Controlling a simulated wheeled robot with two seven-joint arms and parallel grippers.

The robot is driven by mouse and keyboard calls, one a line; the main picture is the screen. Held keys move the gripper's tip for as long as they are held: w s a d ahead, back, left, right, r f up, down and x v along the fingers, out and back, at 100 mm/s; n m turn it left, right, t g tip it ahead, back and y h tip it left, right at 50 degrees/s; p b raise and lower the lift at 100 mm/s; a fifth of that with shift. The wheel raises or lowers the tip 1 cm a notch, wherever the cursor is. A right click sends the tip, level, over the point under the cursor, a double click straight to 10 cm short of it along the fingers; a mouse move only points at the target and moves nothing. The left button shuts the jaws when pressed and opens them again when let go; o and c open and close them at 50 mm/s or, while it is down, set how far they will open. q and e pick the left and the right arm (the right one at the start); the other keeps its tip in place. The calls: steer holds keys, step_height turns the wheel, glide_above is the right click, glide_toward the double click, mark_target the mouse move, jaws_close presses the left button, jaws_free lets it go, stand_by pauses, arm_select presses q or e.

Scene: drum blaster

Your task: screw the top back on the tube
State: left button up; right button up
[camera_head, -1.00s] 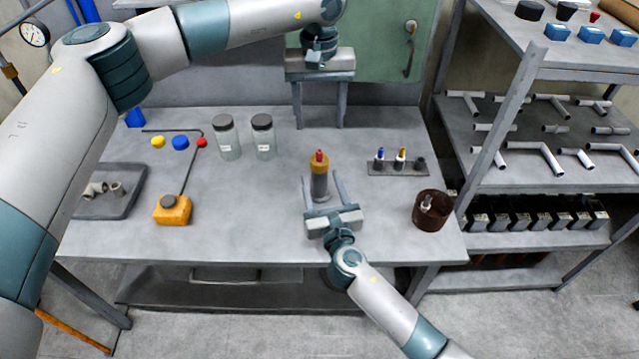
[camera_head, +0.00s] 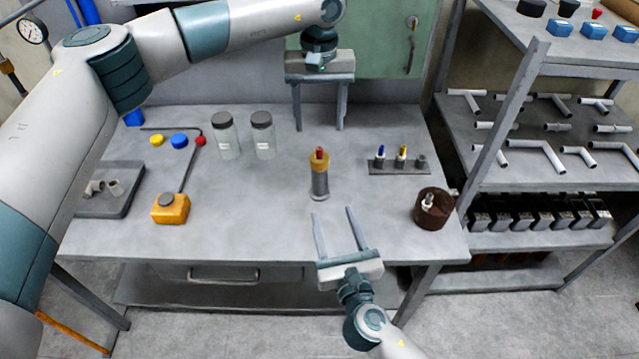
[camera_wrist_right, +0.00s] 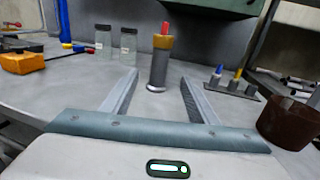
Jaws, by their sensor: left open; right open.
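The tube (camera_head: 320,184) stands upright on the workbench, a grey cylinder with a flared base. A brass-coloured top (camera_head: 319,162) sits on its upper end, and a red tip (camera_head: 320,152) sticks up from it. It also shows in the right wrist view (camera_wrist_right: 158,70), ahead between the fingers and apart from them. I cannot tell whether the top is threaded on. My right gripper (camera_head: 333,211) is open and empty, in front of the tube at the bench's front side. My left gripper (camera_head: 319,128) is open and empty, pointing down behind the tube, above the bench's back.
A rack with blue and yellow tips (camera_head: 399,168) and a brown pot (camera_head: 432,209) stand right of the tube. Two glass jars (camera_head: 228,137), an orange box (camera_head: 171,208) and a grey tray (camera_head: 128,178) are on the left. The bench around the tube is clear.

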arm_select(q)
steer(key=shift+f+b, duration=0.3)
steer(key=shift+f, duration=0.15)
arm_select(e)
steer(key=shift+v, duration=2.4)
